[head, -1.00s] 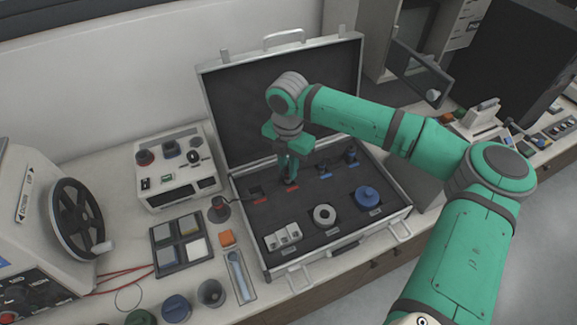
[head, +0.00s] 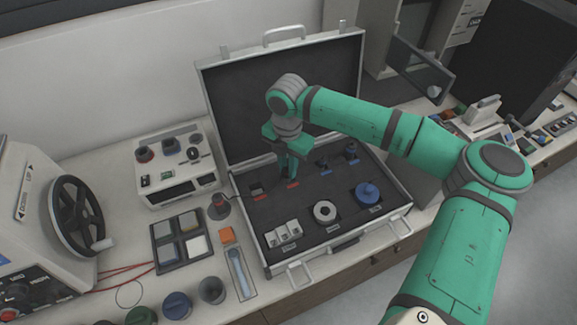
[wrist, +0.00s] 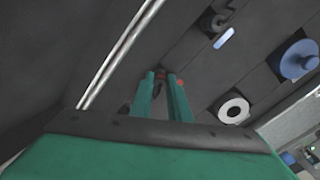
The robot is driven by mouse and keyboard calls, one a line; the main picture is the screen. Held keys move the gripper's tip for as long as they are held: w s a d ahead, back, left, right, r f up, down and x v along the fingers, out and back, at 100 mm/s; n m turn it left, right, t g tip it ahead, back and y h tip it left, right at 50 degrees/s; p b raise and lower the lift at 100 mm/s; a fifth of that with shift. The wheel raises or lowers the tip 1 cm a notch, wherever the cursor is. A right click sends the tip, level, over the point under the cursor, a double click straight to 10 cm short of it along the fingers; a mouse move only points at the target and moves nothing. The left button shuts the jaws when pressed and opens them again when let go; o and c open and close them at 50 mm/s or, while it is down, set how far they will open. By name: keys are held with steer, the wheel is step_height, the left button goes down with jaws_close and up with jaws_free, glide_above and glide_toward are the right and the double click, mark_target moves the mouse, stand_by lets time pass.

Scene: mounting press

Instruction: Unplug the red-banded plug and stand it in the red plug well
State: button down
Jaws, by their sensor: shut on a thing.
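My gripper (head: 290,175) points down inside the open case, over the back left of its dark foam. It is shut on a small dark piece with red on it, seemingly the red-banded plug (wrist: 160,76); the fingers hide most of it. In the head view the plug is hidden behind the fingers. A red label (head: 293,184) lies just by the fingertips, and another red-labelled spot (head: 257,190) is to their left. I cannot tell whether the plug's lower end is in the foam.
Blue-labelled dark pieces (head: 351,151), a blue spool (head: 367,194), a white ring (head: 325,211) and pale blocks (head: 284,233) sit in the case. The raised lid (head: 280,95) stands close behind my gripper. A dark, red-banded post (head: 219,204) stands left of the case.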

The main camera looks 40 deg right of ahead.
steer(key=shift+s, duration=0.1)
steer(key=shift+a+f, duration=0.15)
steer(key=shift+f, duration=0.1)
steer(key=c, duration=1)
jaws_free()
steer(key=shift+r, duration=1.8)
steer(key=shift+d+r, duration=0.2)
steer(key=shift+r, duration=1)
steer(key=shift+a+r, duration=0.2)
steer(key=shift+r, duration=0.55)
steer(key=shift+d, duration=0.1)
